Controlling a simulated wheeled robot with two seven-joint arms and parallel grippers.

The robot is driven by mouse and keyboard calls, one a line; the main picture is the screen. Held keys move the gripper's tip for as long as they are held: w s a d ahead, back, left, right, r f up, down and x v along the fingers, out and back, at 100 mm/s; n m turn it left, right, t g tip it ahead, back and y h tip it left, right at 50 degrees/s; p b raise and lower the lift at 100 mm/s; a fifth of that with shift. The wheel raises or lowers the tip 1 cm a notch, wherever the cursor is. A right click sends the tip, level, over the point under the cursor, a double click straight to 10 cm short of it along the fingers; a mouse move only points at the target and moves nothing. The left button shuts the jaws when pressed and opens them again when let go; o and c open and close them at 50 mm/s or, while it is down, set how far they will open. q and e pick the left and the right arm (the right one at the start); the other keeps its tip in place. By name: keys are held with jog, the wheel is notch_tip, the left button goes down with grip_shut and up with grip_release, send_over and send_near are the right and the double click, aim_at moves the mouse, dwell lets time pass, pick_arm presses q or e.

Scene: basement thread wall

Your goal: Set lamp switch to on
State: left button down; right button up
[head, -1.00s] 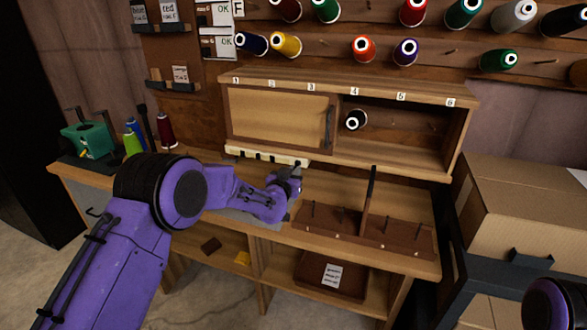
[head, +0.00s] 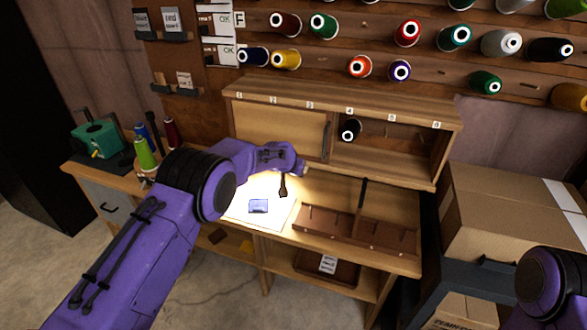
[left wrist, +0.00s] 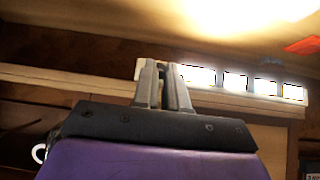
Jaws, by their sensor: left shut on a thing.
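The lamp is a cream strip under the front of the wall cabinet. In the left wrist view, its lit segments (left wrist: 235,82) glow white, and warm light floods the surface at the top. In the head view my left arm hides the strip, but a bright pool of light lies on the bench. My left gripper (head: 303,168) is at the strip's end, under the cabinet. In the left wrist view its fingers (left wrist: 164,72) are closed at that end, on the lamp switch, which they mostly hide. My right gripper is out of view.
The cabinet (head: 280,88) has a sliding door and a dark spool (head: 350,130) inside. A lit white sheet (head: 240,217) with a bluish patch lies on the bench. A brown peg rack (head: 345,232) stands to the right, beyond it a cardboard box (head: 500,205).

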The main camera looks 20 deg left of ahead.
pick_arm(q)
jog(key=shift+w+r+g, duration=0.1)
jog(key=shift+r+g, duration=0.05)
jog(key=shift+g, duration=0.15)
jog(key=c, duration=1.2)
grip_release()
jog(key=shift+o, duration=0.2)
jog(key=b+v, duration=0.2)
jog(key=v, duration=0.8)
jog(key=shift+s+r, duration=0.2)
